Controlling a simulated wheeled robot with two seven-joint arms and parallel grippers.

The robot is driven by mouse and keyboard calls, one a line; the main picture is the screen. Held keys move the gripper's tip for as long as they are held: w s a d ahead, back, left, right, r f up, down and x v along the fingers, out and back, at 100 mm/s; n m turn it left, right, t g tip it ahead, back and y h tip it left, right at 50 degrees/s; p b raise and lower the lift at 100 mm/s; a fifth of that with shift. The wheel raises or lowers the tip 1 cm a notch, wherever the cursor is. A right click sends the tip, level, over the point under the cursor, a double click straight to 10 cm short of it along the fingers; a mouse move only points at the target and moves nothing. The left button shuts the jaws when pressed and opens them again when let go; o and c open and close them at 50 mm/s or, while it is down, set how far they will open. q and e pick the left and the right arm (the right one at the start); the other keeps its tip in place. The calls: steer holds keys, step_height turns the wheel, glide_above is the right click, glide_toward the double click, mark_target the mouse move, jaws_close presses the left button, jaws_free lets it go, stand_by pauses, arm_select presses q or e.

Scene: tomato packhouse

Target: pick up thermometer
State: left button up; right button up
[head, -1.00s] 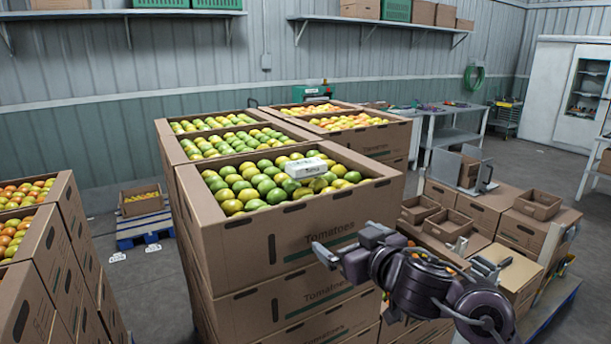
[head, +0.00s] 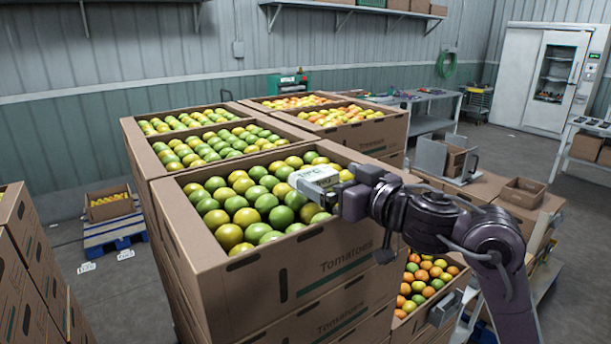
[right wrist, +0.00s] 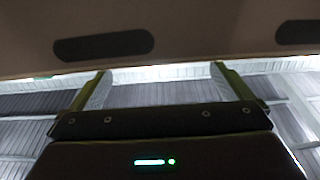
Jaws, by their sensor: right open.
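The device does not show there. My left gripper is not in view.
A brown carton surface with dark slots (right wrist: 105,46) fills the top of the right wrist view. More tomato-filled cartons stand behind, such as one with reddish fruit (head: 345,115). Another carton stack (head: 30,270) is at left.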

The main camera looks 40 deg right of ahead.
mark_target(321, 176)
steer(key=shift+w, duration=0.6)
steer(key=w, duration=0.4)
steer(key=shift+f+p, duration=0.3)
steer(key=shift+f, duration=0.05)
steer(key=shift+w+d, duration=0.15)
steer(key=shift+w, duration=0.2)
steer(key=c, duration=0.4)
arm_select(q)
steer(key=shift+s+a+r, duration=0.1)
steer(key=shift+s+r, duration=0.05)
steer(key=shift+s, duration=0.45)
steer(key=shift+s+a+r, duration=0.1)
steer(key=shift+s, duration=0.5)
arm_select(e)
steer(key=c, duration=0.7)
